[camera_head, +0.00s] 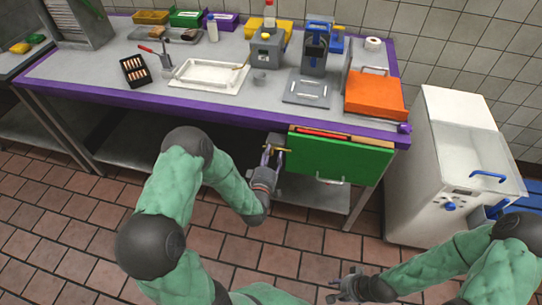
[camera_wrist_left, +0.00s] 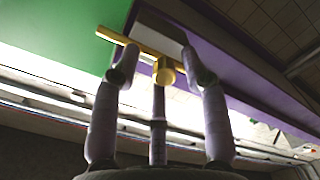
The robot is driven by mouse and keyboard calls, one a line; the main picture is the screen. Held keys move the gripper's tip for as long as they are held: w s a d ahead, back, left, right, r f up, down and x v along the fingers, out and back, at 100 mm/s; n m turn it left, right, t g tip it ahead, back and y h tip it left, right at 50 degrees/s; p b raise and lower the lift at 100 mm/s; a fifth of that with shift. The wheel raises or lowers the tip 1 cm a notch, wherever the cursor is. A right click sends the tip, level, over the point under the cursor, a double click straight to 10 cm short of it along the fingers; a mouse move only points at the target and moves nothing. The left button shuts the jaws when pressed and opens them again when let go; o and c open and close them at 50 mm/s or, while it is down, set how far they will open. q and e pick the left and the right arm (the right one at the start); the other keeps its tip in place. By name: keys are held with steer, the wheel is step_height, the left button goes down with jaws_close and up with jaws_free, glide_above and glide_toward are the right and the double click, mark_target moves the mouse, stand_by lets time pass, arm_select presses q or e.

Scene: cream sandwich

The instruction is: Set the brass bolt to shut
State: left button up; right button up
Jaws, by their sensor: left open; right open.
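The brass bolt (camera_head: 284,150) is at the upper left edge of the green drawer front (camera_head: 335,163), under the purple-edged counter. In the left wrist view the bolt shows as a yellow bar (camera_wrist_left: 118,39) with a round knob (camera_wrist_left: 165,76); the bar crosses from the green panel toward the purple edge. My left gripper (camera_head: 271,156) is open at the bolt, and in its wrist view the fingers (camera_wrist_left: 160,68) stand on both sides of the knob. I cannot tell whether they touch it. My right gripper (camera_head: 345,286) is open and empty, low over the tiled floor.
The counter (camera_head: 130,75) holds a white tray (camera_head: 208,77), an orange box (camera_head: 375,97), a grey dispenser (camera_head: 266,50) and several small containers. A white machine (camera_head: 437,150) with blue handles stands at the right. The tiled floor in front of the drawer is clear apart from my arms.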

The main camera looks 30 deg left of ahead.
arm_select(q)
steer(key=shift+s, duration=0.1)
steer(key=v, duration=1.2)
steer(key=d+f+m+g+h+p, duration=0.2)
steer(key=d+f+m+g+h, duration=0.35)
steer(key=d+f+g, duration=0.4)
steer(key=s+d+f+m+g+h+p, duration=0.1)
steer(key=s+d+f+m+g, duration=0.2)
steer(key=s, duration=0.3)
steer(key=s+d+f+m+g+h+p, duration=0.1)
steer(key=s+d+f+m+g, duration=0.2)
steer(key=s, duration=0.4)
steer(key=shift+d+f+g, duration=0.2)
steer(key=shift+f+g, duration=0.55)
steer(key=shift+g, duration=0.1)
steer(key=shift+s+h, duration=0.1)
steer(key=shift+h, duration=0.15)
